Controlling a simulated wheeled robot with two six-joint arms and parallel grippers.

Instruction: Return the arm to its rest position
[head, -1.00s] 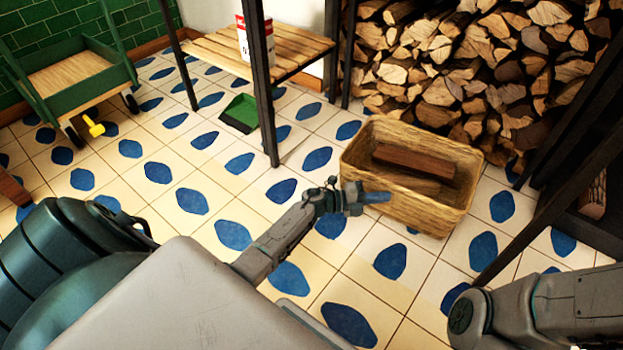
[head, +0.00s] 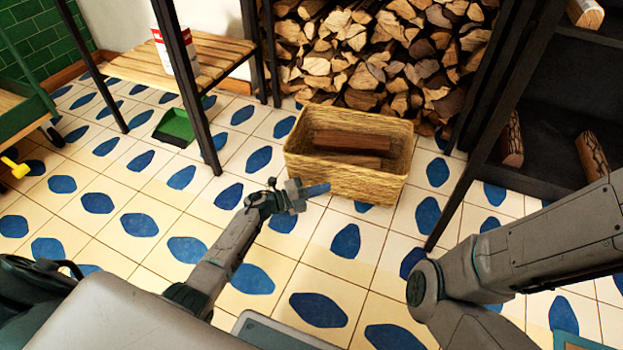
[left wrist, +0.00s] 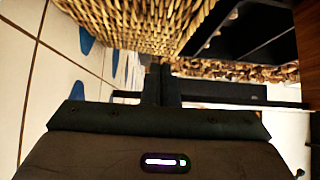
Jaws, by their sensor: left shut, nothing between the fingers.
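My left arm reaches in from the lower left of the head view. Its gripper (head: 314,189) is shut and empty, beside the front left of the wicker basket (head: 345,188). I cannot tell whether it touches the basket. In the left wrist view the shut fingers (left wrist: 161,80) point ahead, with the basket's woven side (left wrist: 135,25) close above. My right arm crosses the lower right of the head view, and its gripper is out of frame.
The basket holds brown logs (head: 352,143). A black shelf (head: 545,140) with a few logs stands at right. A slatted wooden rack (head: 215,60), a green dustpan (head: 175,127) and a green cart (head: 25,105) are at left. Stacked firewood (head: 380,55) fills the back. Tiled floor in front is open.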

